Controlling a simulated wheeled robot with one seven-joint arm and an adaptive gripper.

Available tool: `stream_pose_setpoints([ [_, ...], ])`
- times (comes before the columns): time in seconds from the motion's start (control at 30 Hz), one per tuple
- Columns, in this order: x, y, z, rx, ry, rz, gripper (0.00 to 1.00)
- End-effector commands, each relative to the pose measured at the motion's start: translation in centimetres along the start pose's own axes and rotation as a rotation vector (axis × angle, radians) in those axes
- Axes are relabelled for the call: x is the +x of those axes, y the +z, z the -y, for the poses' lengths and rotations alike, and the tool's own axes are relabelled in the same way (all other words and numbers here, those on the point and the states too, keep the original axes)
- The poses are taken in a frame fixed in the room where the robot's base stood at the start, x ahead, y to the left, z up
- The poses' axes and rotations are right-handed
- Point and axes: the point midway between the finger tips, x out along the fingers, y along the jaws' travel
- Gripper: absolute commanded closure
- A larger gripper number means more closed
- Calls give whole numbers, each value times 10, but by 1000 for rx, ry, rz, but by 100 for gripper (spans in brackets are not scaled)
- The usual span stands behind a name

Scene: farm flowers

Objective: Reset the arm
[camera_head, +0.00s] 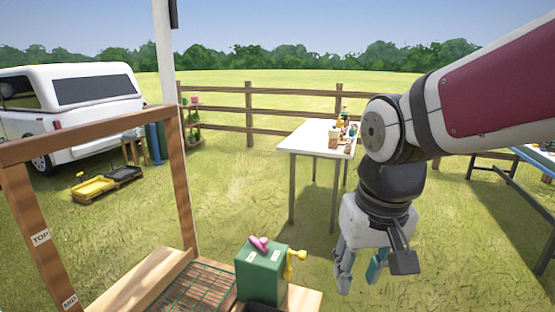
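My gripper (359,270) hangs below my arm on the right side of the head view, fingers pointing down. Its two fingers are spread apart with a gap between them, and I see nothing held there. It is above the grass, right of a green box (262,272) and in front of the white table. My white and dark red arm comes in from the upper right, and part of the gripper's wrist hides the ground behind.
The green box carries a pink item (259,244) and a yellow tap-like part (295,262). A wooden frame (183,190) stands at left. A white table (305,139) with several small items stands behind my gripper. A blue-topped table (537,157) is at right. Open grass lies between.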

Motion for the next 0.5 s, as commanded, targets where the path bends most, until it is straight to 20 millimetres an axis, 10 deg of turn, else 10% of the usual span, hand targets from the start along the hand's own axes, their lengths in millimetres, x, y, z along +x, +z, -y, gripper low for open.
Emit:
stream_pose_setpoints([
  [0.5,-49,118,-58,77,31,-167,69],
])
